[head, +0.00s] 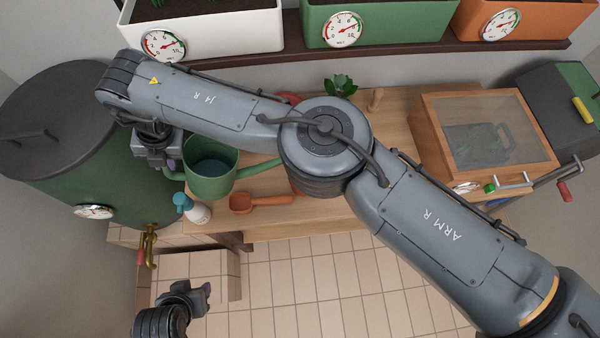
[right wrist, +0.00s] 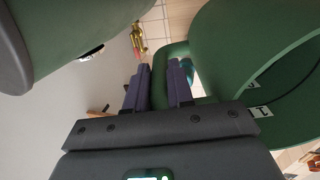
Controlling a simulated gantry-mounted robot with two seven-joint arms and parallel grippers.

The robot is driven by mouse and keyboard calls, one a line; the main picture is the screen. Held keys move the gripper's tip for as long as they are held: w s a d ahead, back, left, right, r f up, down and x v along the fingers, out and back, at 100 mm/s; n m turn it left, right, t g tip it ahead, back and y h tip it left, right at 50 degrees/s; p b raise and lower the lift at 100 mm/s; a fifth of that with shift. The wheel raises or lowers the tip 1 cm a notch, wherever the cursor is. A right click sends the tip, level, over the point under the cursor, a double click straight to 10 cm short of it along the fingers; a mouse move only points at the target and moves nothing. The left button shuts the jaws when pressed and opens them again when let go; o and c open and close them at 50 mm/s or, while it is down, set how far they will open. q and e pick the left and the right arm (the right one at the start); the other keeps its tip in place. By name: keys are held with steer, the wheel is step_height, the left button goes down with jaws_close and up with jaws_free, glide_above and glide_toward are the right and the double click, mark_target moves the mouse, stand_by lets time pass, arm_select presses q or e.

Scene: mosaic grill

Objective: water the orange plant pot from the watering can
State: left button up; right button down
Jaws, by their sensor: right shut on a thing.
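The green watering can (head: 208,186) stands upright at the left end of the wooden bench, dark teal inside, its spout pointing right. It fills the right of the right wrist view (right wrist: 225,60). My right gripper (head: 172,160) is shut on its handle (right wrist: 159,72), which shows between the fingers. The orange plant pot (head: 550,22) is a long soil-filled box at the top right, with a round gauge (head: 501,25) on its front. My left gripper (head: 205,296) hangs low at the lower left, away from the bench; its jaw opening is unclear.
A green barrel (head: 110,170) with a brass tap (head: 150,240) stands left of the can. White (head: 215,38) and green (head: 385,22) planters share the shelf. My right arm hides the bench's middle.

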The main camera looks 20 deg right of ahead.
steer(key=shift+r, duration=0.1)
steer(key=shift+r+p, duration=1.65)
steer(key=shift+r, duration=0.35)
